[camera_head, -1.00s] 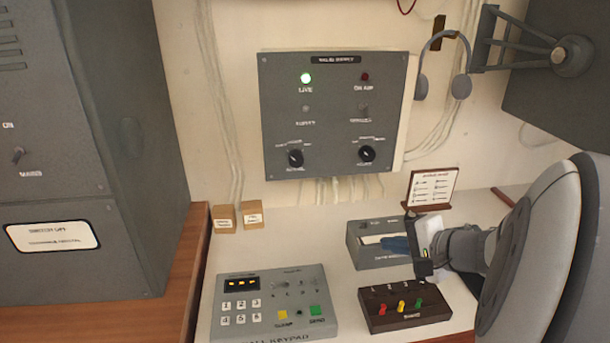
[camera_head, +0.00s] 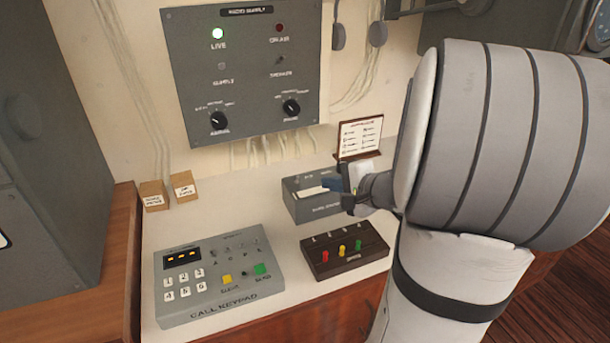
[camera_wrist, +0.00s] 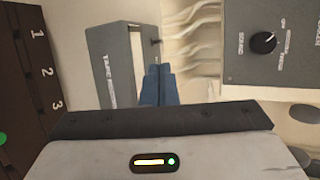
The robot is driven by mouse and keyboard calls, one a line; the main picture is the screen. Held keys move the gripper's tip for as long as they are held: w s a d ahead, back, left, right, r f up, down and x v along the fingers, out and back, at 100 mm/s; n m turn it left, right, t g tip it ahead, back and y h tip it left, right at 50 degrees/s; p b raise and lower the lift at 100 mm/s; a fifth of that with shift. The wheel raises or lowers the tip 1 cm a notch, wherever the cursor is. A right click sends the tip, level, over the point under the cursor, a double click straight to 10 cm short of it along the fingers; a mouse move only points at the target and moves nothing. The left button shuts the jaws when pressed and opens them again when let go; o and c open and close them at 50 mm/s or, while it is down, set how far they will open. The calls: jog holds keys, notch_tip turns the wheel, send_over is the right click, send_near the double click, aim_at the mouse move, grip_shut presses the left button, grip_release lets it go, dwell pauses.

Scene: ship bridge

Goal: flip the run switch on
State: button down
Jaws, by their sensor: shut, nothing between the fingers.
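A small grey box (camera_head: 304,208) stands on the white desk, with a pale strip on its sloped top and small controls at its back edge. In the wrist view the same box (camera_wrist: 124,75) shows lettering starting "TAPE" and a small dark lever (camera_wrist: 155,42) sticking out at its edge. I cannot read a run label, so I cannot tell if this lever is the run switch or how it is set. My gripper (camera_head: 333,184) has its blue fingers shut and empty, over the right part of the box. In the wrist view the fingertips (camera_wrist: 158,70) are just below the lever, apparently apart from it.
A brown block with coloured levers (camera_head: 345,252) and a call keypad (camera_head: 215,280) stand in front. A sign on a stand (camera_head: 360,137) is close behind my gripper. A radio supply panel (camera_head: 240,75) and cables are on the wall. Two small boxes (camera_head: 168,192) stand left.

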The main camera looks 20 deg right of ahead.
aim_at(298, 178)
jog(key=x, duration=0.9)
jog(key=shift+a+p, duration=0.1)
jog(key=shift+p, duration=0.25)
